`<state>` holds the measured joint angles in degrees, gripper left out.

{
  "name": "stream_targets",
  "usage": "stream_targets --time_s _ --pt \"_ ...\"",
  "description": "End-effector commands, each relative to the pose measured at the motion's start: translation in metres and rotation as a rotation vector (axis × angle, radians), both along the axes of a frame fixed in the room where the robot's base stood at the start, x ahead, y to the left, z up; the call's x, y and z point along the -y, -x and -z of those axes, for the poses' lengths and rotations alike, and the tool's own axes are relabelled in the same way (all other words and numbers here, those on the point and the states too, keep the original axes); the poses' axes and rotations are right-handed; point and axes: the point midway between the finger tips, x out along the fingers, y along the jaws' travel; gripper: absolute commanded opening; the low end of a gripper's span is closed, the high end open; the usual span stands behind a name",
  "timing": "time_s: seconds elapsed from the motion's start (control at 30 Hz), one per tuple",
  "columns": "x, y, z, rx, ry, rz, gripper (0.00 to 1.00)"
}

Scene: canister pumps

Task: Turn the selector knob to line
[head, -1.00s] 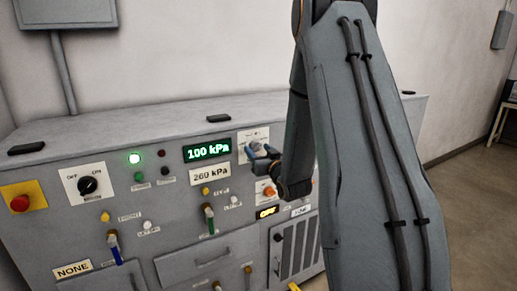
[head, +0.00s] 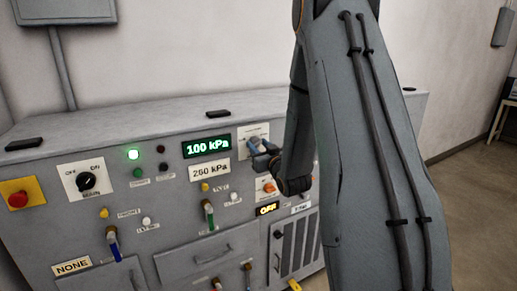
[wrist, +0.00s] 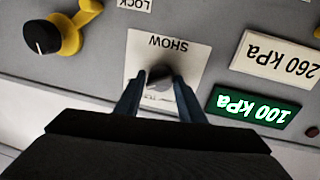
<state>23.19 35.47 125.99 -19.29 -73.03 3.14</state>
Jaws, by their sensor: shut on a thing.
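The selector knob (wrist: 158,74) is a small grey knob on a white plate (wrist: 185,50) marked SHOW, which appears upside down in the wrist view. My gripper (wrist: 158,85) has its two blue fingers on either side of the knob and is shut on it. In the head view my gripper (head: 257,147) is at the same white plate (head: 252,131), right of the green display. There the fingers mostly hide the knob. The lower plate print is partly covered in the wrist view, and I cannot read which mark the knob points to.
A green 100 kPa display (head: 207,146) and a white 260 kPa label (head: 209,170) sit left of the plate. An orange knob (head: 269,187) is just below my gripper. A black and yellow knob (wrist: 45,37) shows in the wrist view. The panel top is mostly clear.

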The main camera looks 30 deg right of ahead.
Motion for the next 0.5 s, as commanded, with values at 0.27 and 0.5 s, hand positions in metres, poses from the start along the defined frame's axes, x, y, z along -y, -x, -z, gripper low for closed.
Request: stream_targets --time_s 0.27,0.5 --pt "-0.0026 -0.0010 0.0055 0.008 0.213 -0.006 0.13" --pt "-0.0026 -0.0010 0.0067 0.016 0.442 -0.006 0.14"
